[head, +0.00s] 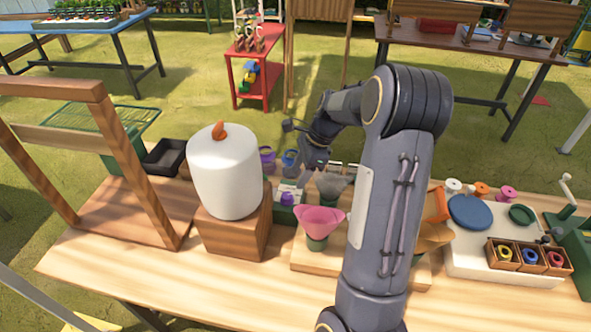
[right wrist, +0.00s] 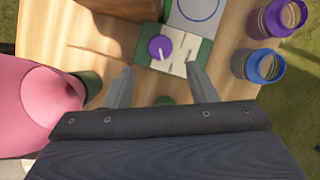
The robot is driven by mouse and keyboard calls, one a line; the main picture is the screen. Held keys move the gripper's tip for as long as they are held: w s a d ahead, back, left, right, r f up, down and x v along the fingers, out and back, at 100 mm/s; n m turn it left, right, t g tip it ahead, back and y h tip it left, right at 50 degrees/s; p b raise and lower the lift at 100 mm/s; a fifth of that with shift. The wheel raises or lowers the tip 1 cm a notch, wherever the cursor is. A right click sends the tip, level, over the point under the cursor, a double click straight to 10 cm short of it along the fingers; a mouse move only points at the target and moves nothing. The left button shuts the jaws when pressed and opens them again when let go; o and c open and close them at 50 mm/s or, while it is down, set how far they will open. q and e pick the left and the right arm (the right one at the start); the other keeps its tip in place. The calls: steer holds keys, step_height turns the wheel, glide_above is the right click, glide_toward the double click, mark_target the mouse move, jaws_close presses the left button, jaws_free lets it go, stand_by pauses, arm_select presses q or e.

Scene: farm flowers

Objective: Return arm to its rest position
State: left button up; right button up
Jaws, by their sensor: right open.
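My right arm (head: 385,190) rises from the bottom of the head view and bends over the wooden table. My right gripper (head: 308,170) hangs over the table's far part, near a green device with a purple knob (head: 287,199). In the right wrist view the two fingers of my right gripper (right wrist: 162,88) are apart with nothing between them. The purple knob (right wrist: 159,47) lies just beyond the fingertips there. My left gripper is not in view.
A pink funnel (head: 320,219) stands close to my right arm. A white tank (head: 226,172) on a wooden block is to the left. Purple (head: 267,160) and blue (head: 290,162) cups stand at the back. A white board with spools (head: 505,255) is at right. The table's front left is clear.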

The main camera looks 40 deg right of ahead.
steer(key=s+a+r+n+t, duration=0.2)
steer(key=s+a+r+n, duration=0.9)
steer(key=a, duration=0.3)
steer(key=s+a+f+n+t, duration=0.1)
steer(key=s+a+f+n, duration=0.1)
steer(key=s+a+n, duration=0.5)
steer(key=s+n, duration=0.3)
steer(key=n, duration=0.1)
steer(key=shift+a, duration=0.2)
steer(key=shift+r, duration=0.1)
steer(key=shift+c, duration=0.4)
